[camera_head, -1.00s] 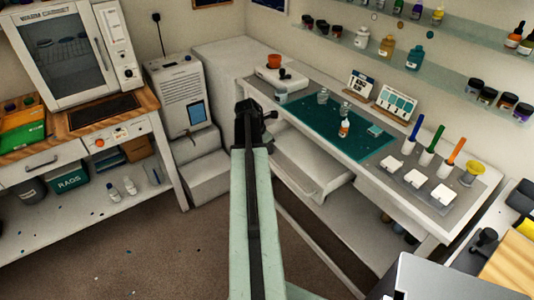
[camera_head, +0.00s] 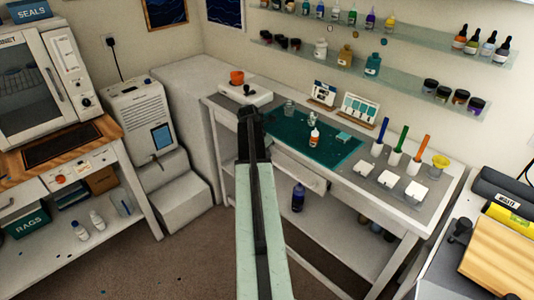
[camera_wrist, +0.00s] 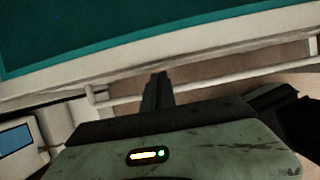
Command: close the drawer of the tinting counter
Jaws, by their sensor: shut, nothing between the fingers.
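The tinting counter (camera_head: 350,192) is white, with a teal mat (camera_head: 335,152) on top, and stands right of centre in the head view. My gripper (camera_head: 249,112) is shut and empty at the counter's front edge, left of the visible drawer part. In the wrist view my gripper (camera_wrist: 157,90) points at the counter's white front edge (camera_wrist: 190,58), with the teal mat beyond.
A dark blue bottle (camera_head: 298,197) stands on the lower shelf under the counter. Small bottles, a white scale (camera_head: 246,95) and coloured tools stand on top. A white dehumidifier-like unit (camera_head: 142,120) stands left. Bare floor lies left of my arm.

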